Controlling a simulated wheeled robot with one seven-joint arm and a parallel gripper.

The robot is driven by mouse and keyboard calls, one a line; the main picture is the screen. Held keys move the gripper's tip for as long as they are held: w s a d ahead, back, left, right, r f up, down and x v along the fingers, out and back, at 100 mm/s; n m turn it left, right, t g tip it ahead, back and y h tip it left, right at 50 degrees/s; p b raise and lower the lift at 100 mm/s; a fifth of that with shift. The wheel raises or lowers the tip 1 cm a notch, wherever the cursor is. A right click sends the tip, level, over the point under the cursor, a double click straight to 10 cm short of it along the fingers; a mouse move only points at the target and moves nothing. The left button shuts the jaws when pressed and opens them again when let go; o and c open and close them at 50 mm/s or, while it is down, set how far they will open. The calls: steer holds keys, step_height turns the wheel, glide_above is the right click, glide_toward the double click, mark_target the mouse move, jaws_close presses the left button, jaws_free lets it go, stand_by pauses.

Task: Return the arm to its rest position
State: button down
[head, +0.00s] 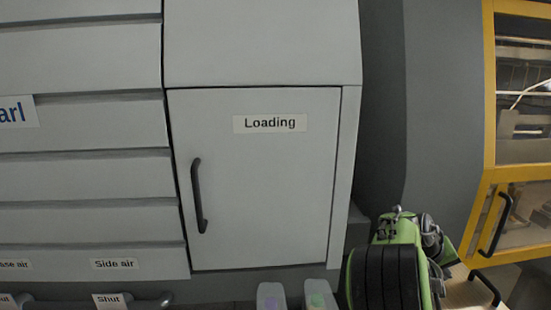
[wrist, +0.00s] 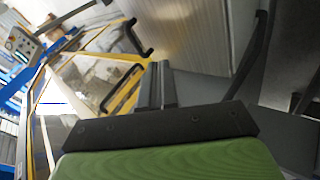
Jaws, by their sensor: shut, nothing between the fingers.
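My gripper (wrist: 159,82) shows in the wrist view as two dark parallel fingers side by side, shut with nothing between them. Its dark mounting plate and green body fill the bottom of that view. The fingers are in open air, and I see no contact with anything. In the head view, part of my green and black arm (head: 388,270) is folded at the lower right, in front of the gap beside the grey cabinet. I cannot make out the fingertips there.
The grey cabinet's "Loading" door (head: 265,180) is closed, with a black handle (head: 198,196). Right of it stands a yellow-framed machine (head: 489,95) with windows and a black handle (head: 496,222). Two small pale containers (head: 271,296) are at the bottom edge. A control panel (wrist: 23,43) is at far left.

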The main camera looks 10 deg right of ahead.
steer(key=s+a+r+t+y, duration=0.1)
steer(key=s+a+r+y, duration=0.1)
steer(key=a, duration=0.5)
steer(key=s+a+r+t+y, duration=0.1)
steer(key=a+t+y, duration=0.1)
steer(key=a, duration=0.5)
steer(key=s+a+n+t+y, duration=0.2)
steer(key=s+a+n+y, duration=0.1)
steer(key=s+a, duration=1.5)
steer(key=a+y, duration=0.1)
steer(key=a, duration=0.2)
steer(key=shift+a+r+n, duration=0.3)
steer(key=shift+a+r, duration=0.05)
steer(key=shift+a, duration=0.05)
